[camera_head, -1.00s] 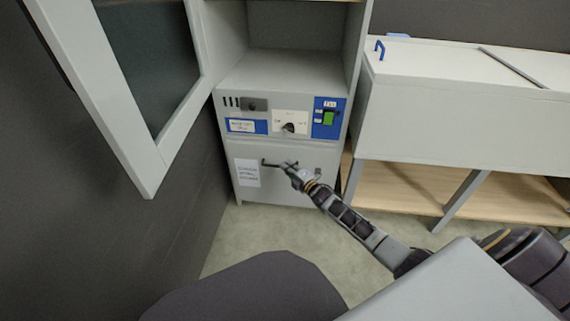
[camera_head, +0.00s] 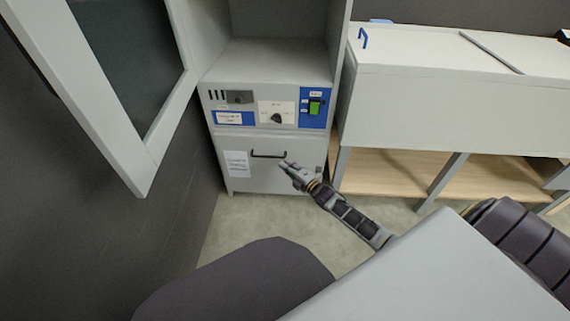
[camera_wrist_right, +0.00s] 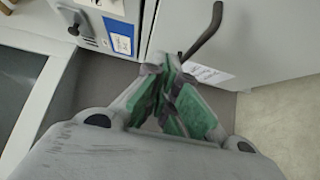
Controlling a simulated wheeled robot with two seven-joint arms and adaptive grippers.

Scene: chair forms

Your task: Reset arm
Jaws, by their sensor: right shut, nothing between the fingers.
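My right gripper (camera_head: 284,165) is shut and empty in front of the lower drawer of a grey cabinet (camera_head: 290,181). In the head view its tips are just below and right of the dark drawer handle (camera_head: 268,156). In the right wrist view the green-padded fingers (camera_wrist_right: 166,85) meet at their tips, and the handle (camera_wrist_right: 207,38) is just beyond them. They look apart from the handle, though the exact gap is hard to tell. My left gripper does not show.
Above the drawer is a control panel (camera_head: 277,114) with a knob and a green switch (camera_head: 315,107). An open glazed door (camera_head: 152,150) hangs at left. A white chest (camera_head: 440,110) on a wooden-shelved stand is at right. Floor (camera_head: 235,226) in front is clear.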

